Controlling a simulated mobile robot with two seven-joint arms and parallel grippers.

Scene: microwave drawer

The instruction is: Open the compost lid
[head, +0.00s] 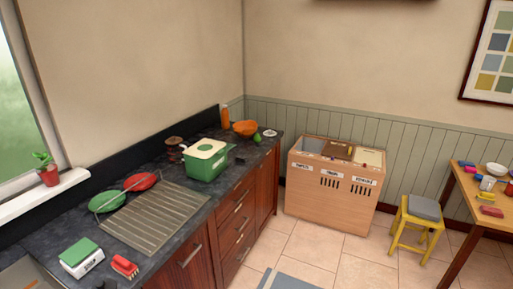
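A wooden sorting bin (329,205) stands on the floor against the far wall, with three white labels on its front that are too small to read surely. Its top has a greyish left section (312,145), a brown middle panel (339,151) and a cream right panel (369,158). I cannot tell which one is the compost lid, or whether the grey section is open. A green container (207,165) with a cream and green lid, which looks shut, stands on the counter. Neither of my grippers is in view.
The dark counter (150,249) runs along the left wall, holding a drying rack (155,217), green and red plates, a scale (81,258) and an orange bowl (246,128). A yellow stool (417,221) and a wooden table (464,201) stand right. Tiled floor (310,247) before the bin is clear.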

